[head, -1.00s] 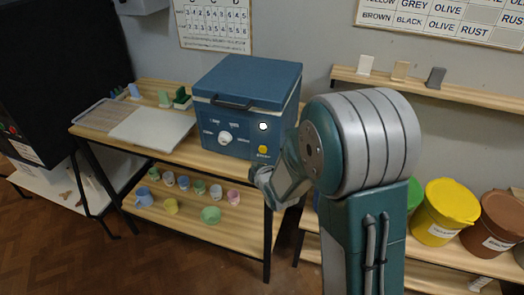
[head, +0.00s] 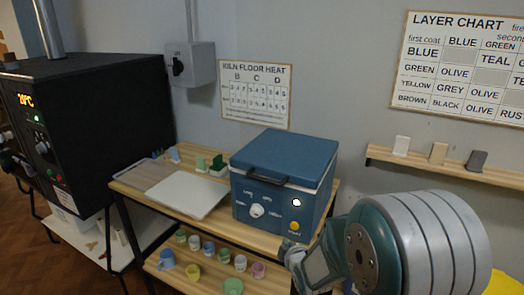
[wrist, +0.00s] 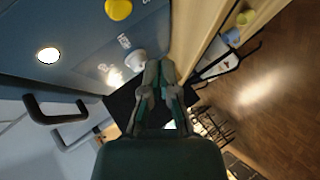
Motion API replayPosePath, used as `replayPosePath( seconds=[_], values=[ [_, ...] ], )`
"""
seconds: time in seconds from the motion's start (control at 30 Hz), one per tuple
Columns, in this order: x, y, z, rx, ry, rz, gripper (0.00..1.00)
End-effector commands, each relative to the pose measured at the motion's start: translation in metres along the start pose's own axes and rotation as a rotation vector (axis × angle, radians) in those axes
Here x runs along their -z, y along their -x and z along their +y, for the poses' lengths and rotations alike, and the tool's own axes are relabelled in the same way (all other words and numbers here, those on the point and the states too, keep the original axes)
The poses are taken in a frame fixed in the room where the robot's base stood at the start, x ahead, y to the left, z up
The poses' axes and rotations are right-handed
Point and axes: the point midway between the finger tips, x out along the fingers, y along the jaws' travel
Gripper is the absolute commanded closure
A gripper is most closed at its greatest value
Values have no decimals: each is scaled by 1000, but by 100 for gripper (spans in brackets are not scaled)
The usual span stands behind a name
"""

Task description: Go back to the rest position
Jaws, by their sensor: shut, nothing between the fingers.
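My gripper (head: 290,252) shows at the lower middle of the head view, in front of the blue test kiln's lower right front, with part of it hidden by my arm. In the wrist view my gripper (wrist: 161,66) has its two fingers together at the tips, with nothing between them. The blue kiln (head: 285,160) stands on the wooden table with its lid down. Its front panel (wrist: 95,45) fills the upper left of the wrist view, close to the fingers; I cannot tell whether they touch it.
A pale board (head: 188,194) lies on the table (head: 215,222) left of the kiln. Several small cups (head: 208,248) stand on the shelf below. A large black kiln (head: 100,120) is at the left. A wall shelf (head: 450,168) holds three tiles at the right.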

Motion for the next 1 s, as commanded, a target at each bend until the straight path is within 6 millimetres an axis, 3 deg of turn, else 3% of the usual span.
replayPosePath(
  seconds=[0.2,0.47,0.73,1.0],
  values=[
    [0,55,34,71,-240,-98,100],
    [-3,135,50,155,-568,-243,100],
    [-3,229,42,218,-912,-407,100],
    [-2,314,17,261,-1205,-569,100]
  ],
)
